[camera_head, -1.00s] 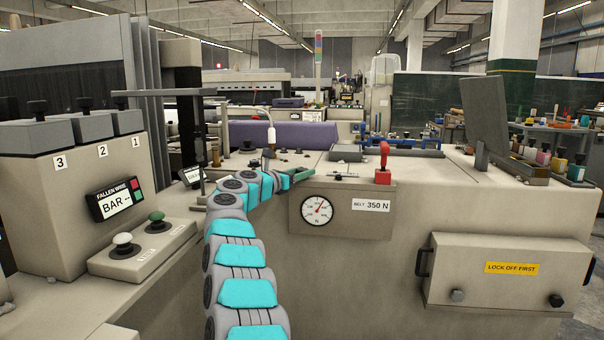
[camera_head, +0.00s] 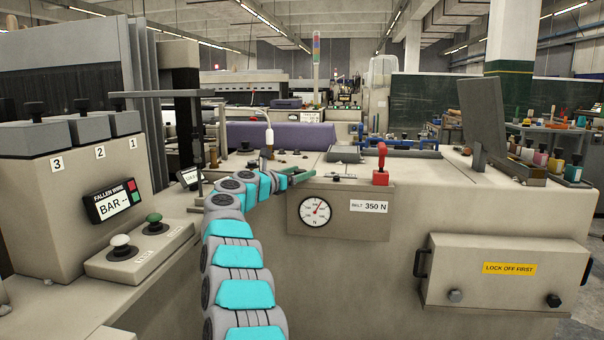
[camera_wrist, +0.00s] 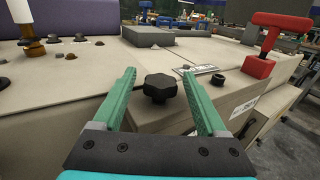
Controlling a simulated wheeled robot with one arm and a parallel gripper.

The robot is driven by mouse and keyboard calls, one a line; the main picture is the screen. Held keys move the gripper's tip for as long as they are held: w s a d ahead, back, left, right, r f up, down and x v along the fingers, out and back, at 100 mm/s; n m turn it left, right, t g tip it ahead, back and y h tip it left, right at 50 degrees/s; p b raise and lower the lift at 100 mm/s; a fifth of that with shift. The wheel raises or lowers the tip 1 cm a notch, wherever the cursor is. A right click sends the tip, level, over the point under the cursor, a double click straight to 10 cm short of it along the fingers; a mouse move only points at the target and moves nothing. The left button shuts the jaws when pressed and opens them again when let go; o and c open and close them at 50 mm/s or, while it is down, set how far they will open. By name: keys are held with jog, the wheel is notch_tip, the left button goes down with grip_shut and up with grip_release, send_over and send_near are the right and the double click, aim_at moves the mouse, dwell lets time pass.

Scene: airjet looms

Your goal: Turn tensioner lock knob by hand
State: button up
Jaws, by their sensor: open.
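A black lobed knob (camera_wrist: 160,88) stands on the beige machine top near its front edge in the wrist view. I take it for the tensioner lock knob. My gripper (camera_wrist: 159,73) is open, with one green finger to the left of the knob and one to the right. Gaps show on both sides, so neither finger seems to touch it. In the head view my gripper (camera_head: 298,177) is small, over the machine's front edge above the gauge. I cannot pick out the knob there.
A red T-handle (camera_head: 381,164) stands right of my gripper; it also shows in the wrist view (camera_wrist: 270,42). A dial gauge (camera_head: 314,211) and a "BELT 350 N" label (camera_head: 369,206) are on the front face. A small black socket-like part (camera_wrist: 218,79) lies right of the knob.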

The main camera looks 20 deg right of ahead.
aim_at(300, 171)
notch_tip(300, 171, up, 2)
jog(key=shift+d+r, duration=0.1)
jog(key=shift+r, duration=0.05)
jog(key=shift+a+r, duration=0.2)
jog(key=shift+r, duration=0.3)
jog(key=shift+s+a+r+b, duration=0.1)
jog(key=shift+s+a+b, duration=0.05)
jog(key=shift+s+b, duration=0.45)
jog(key=s+a+b, duration=0.2)
jog(key=s+b, duration=0.1)
jog(key=s, duration=0.4)
jog(key=s+a+r+b, duration=0.1)
jog(key=s+a+b, duration=0.1)
jog(key=s, duration=0.5)
jog(key=shift+r+b, duration=0.15)
jog(key=shift+b, duration=0.7)
jog(key=shift+s, duration=0.1)
